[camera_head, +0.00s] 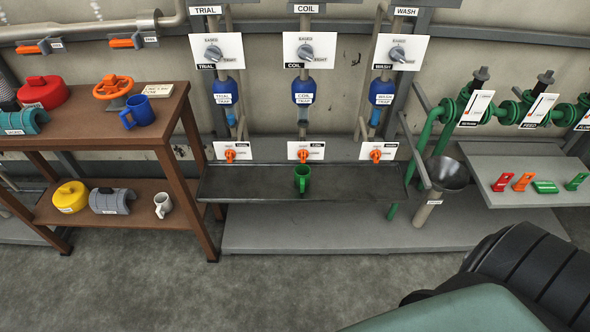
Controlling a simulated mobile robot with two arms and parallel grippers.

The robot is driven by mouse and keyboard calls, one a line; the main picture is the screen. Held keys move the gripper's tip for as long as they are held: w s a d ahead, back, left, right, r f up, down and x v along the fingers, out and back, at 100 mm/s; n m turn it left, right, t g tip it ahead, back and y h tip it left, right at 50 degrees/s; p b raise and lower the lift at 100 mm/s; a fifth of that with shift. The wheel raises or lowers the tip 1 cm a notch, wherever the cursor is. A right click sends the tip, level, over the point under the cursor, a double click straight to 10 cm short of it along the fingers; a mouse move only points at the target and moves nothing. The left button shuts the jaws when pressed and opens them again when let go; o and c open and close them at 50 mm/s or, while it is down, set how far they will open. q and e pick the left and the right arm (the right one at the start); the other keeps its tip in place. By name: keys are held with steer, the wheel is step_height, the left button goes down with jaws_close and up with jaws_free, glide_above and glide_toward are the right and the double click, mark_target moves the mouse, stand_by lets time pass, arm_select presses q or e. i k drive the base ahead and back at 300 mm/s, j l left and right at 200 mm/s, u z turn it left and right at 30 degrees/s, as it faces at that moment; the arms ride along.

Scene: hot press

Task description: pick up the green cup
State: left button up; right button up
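The green cup (302,181) stands upright on the long dark metal tray (245,184), near its middle, below the COIL column. Its handle side is towards the right and back, and nothing touches it from above. Neither of my grippers shows in the head view.
A brown two-level shelf (90,143) stands at the left with a blue mug (139,112), a red lid-like part (43,92) and a white mug (162,205). A grey table (525,165) with red, orange and green parts stands right. Orange valve knobs (303,155) sit behind the tray.

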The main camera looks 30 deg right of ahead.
mark_target(301, 171)
steer(key=z, duration=0.4)
steer(key=i+j+z, duration=0.15)
steer(key=j+z, duration=0.2)
steer(key=i+j+z, duration=0.1)
steer(key=j+z, duration=0.15)
steer(key=z, duration=0.15)
steer(key=j+z, duration=0.35)
steer(key=i, duration=0.05)
